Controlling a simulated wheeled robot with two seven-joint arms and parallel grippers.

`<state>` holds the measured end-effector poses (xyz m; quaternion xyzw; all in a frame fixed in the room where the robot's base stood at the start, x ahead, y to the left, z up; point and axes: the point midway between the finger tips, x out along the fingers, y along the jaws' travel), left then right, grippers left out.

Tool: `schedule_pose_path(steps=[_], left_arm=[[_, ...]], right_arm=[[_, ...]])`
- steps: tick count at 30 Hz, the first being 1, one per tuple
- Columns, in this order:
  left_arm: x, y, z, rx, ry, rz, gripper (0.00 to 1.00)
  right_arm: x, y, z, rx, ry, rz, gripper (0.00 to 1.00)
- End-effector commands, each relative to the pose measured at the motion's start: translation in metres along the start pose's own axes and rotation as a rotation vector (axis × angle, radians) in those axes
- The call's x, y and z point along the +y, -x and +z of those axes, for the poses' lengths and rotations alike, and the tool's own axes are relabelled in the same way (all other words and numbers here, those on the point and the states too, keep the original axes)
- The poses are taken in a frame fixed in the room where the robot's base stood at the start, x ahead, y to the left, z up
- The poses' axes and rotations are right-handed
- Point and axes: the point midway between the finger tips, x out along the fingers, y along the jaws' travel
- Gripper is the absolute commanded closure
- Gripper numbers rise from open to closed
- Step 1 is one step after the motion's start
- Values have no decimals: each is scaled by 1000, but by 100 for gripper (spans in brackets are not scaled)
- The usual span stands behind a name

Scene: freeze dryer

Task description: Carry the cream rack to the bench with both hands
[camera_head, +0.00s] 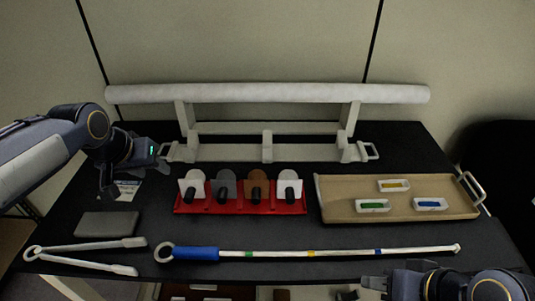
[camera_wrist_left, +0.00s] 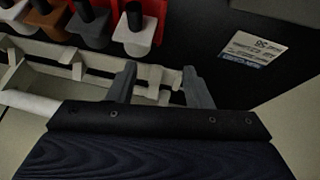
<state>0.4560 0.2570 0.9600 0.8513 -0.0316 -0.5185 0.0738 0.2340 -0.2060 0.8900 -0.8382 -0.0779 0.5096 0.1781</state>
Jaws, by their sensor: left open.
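The cream rack (camera_head: 230,153) stands at the back of the black bench, with a long white roll (camera_head: 268,94) across its top. It has a loop handle at its left end (camera_head: 168,152) and another at its right end (camera_head: 370,151). My left gripper (camera_head: 108,188) is open and empty, left of the rack's left handle. In the left wrist view its two fingers (camera_wrist_left: 160,85) are spread, with the cream rack (camera_wrist_left: 105,62) seen beyond and between them. My right gripper (camera_head: 378,284) is low at the front right, far from the rack; its jaw opening is unclear.
A red holder (camera_head: 240,208) with several coloured paddles stands before the rack. A tan tray (camera_head: 345,209) with three small labelled pieces is at right. A blue-handled rod (camera_head: 290,253), tongs (camera_head: 90,257) and a grey block (camera_head: 107,224) lie in front. A label card (camera_head: 128,190) lies near my left gripper.

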Motion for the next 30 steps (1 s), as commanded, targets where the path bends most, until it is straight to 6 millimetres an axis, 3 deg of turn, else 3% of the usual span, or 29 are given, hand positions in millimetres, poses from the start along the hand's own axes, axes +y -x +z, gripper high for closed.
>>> schedule_pose_path(steps=[1,6,12,20,30], left_arm=[[2,-15,-22,-4,-16,-18,55],[8,-54,-78,8,-57,-78,55],[15,-84,-111,19,-88,-120,55],[15,-102,-120,23,-95,-131,55],[9,-147,-120,20,-95,-131,55]], right_arm=[[0,0,0,0,0,0,64],[0,0,0,0,0,0,64],[0,0,0,0,0,0,64],[0,0,0,0,0,0,64],[0,0,0,0,0,0,64]])
